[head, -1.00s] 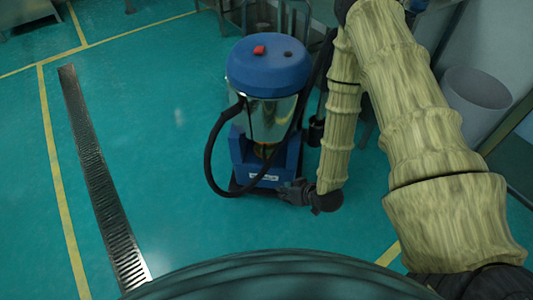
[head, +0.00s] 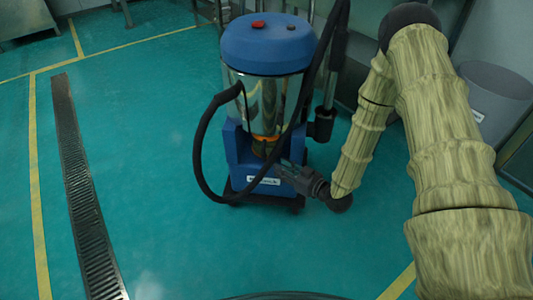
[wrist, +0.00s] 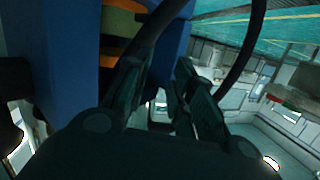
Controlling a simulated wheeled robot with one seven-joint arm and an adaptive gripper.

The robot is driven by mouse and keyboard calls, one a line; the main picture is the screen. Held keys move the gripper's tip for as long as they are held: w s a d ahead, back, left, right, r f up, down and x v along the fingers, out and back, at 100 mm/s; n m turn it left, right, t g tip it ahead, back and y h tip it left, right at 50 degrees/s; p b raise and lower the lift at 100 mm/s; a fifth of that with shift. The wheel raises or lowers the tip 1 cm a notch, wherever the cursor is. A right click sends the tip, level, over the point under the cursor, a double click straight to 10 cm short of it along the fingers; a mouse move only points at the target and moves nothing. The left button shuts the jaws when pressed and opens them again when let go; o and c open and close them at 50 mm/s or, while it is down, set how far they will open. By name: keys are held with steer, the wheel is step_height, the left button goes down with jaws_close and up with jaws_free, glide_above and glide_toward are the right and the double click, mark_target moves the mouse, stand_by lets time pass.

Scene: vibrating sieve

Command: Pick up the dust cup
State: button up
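A blue vacuum machine (head: 267,45) stands on the floor in the head view, with a shiny cylinder and a blue base. What looks like the dust cup (head: 261,149) is the dark part with an orange band low in the base's opening. My gripper (head: 290,174) is at the front right of the base, close to that opening. In the wrist view, the two fingers (wrist: 160,90) are apart with nothing clearly between them. The blue housing and orange-edged part (wrist: 118,25) are up and left of them. Contact cannot be told.
A black hose (head: 199,150) loops at the machine's left, and another black hose crosses its right front near my gripper. A grey bin (head: 493,100) stands at the right. A floor grate (head: 80,190) and open green floor lie to the left.

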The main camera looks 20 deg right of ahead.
mark_target(264, 159)
steer(key=shift+n+t+y, duration=0.6)
steer(key=shift+t+y, duration=0.2)
steer(key=shift+y, duration=0.1)
steer(key=w+a+f+b, duration=0.1)
steer(key=w+b, duration=0.2)
steer(key=w+a+b, duration=0.2)
steer(key=w+b, duration=0.2)
steer(key=w+a+f+b, duration=0.1)
steer(key=w+b, duration=0.2)
steer(key=w, duration=0.1)
steer(key=shift+w+a+f+b, duration=0.1)
steer(key=shift+a+f+b, duration=0.05)
steer(key=shift+f+b, duration=0.15)
steer(key=shift+r, duration=0.1)
steer(key=shift+c, duration=0.4)
jaws_close()
